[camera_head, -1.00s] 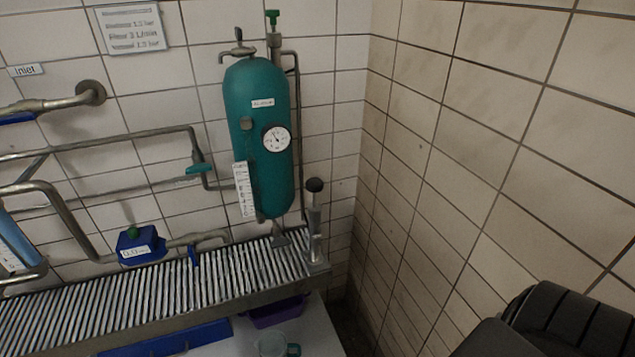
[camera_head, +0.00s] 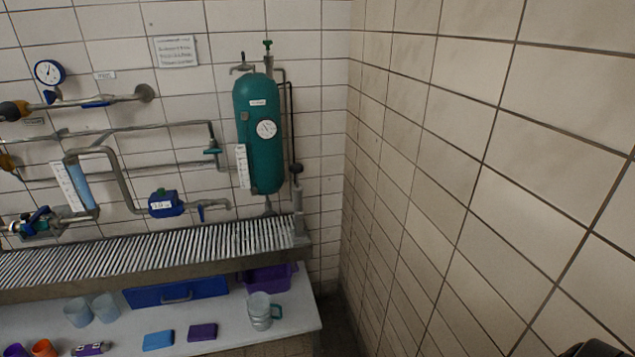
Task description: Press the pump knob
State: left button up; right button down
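A small blue box with a green button (camera_head: 161,191) sits on the piping left of the tank. Neither gripper shows; only a dark part of my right arm is at the bottom right corner.
The slatted shelf (camera_head: 150,250) runs along the tiled wall. Below it, a white table (camera_head: 240,326) holds clear cups (camera_head: 92,310), a green-handled jug (camera_head: 262,311), a purple bin (camera_head: 268,277) and small coloured items. A bare tiled wall (camera_head: 480,180) closes the right side.

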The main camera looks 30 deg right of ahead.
aim_at(296, 168)
jog(key=k, duration=0.25)
jog(key=u, duration=0.75)
jog(key=i, duration=1.55)
jog(key=z, duration=0.75)
jog(key=i, duration=0.4)
jog(key=z, duration=0.45)
